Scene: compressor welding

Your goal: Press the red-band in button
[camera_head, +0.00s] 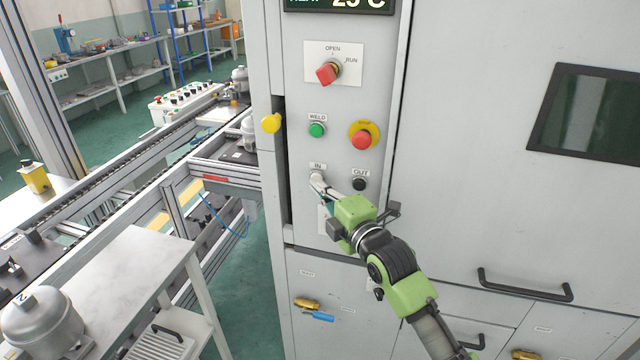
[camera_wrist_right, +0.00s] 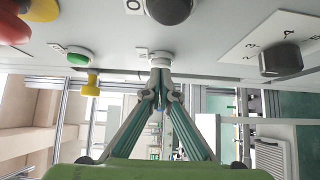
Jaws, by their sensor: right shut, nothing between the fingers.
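The IN label (camera_head: 317,166) is on the grey control panel, and the button below it is mostly covered by my right gripper's tip in the head view. In the right wrist view a pale round button (camera_wrist_right: 160,57) stands straight ahead of the fingertips; no red band can be made out on it. My right gripper (camera_head: 319,183) is shut and empty, its fingers together at the button; it also shows in the right wrist view (camera_wrist_right: 160,88). I cannot tell whether the tips touch or press the button. My left gripper is not in view.
The black OUT button (camera_head: 359,184) is close on the right. Above are the green WELD button (camera_head: 317,130), the red emergency button (camera_head: 362,139) and the red selector (camera_head: 328,73). A yellow knob (camera_head: 271,123) sticks out at the panel's left edge. A conveyor (camera_head: 120,190) runs at left.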

